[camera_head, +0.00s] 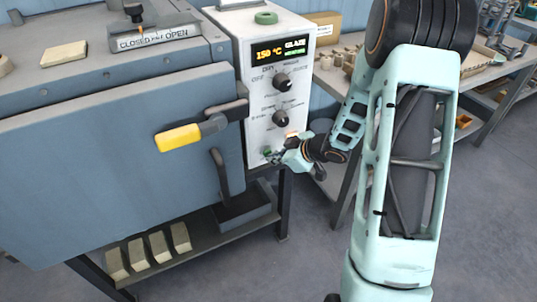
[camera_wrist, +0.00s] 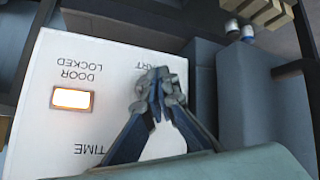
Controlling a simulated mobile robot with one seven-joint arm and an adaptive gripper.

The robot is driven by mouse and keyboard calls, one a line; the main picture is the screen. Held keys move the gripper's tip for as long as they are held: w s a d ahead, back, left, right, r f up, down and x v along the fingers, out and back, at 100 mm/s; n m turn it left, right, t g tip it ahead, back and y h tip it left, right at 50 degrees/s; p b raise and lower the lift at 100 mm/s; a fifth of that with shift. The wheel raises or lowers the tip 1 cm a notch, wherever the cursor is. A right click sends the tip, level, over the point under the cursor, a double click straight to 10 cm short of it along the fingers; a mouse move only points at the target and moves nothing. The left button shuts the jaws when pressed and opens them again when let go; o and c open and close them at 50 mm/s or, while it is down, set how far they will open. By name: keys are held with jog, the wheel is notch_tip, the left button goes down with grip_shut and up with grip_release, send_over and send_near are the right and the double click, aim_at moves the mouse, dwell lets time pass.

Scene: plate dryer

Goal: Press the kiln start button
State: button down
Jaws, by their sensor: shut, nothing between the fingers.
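The white kiln control panel (camera_head: 256,95) stands at the right of the blue kiln. Its display (camera_head: 280,50) reads 150 °C GLAZE. A small green spot (camera_head: 267,151) low on the panel, beside my fingertips, looks like the start button. My gripper (camera_head: 274,157) is shut and empty at the panel's lower part. In the wrist view its fingertips (camera_wrist: 158,80) cover the button area; I cannot tell whether they touch it.
The kiln door (camera_head: 110,165) has a yellow handle (camera_head: 179,138) left of the panel. Two black knobs (camera_head: 282,80) sit above my gripper. A lower shelf (camera_head: 200,240) holds several pale bricks. A workbench (camera_head: 340,80) stands behind my arm at the right.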

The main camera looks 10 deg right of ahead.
jog(key=shift+s+d, duration=0.2)
jog(key=shift+s, duration=0.4)
jog(key=shift+s+d, duration=0.25)
jog(key=shift+s, duration=0.55)
jog(key=shift+s+d, duration=0.3)
jog(key=shift+s, duration=0.5)
jog(key=shift+s+d, duration=0.25)
jog(key=shift+s, duration=0.55)
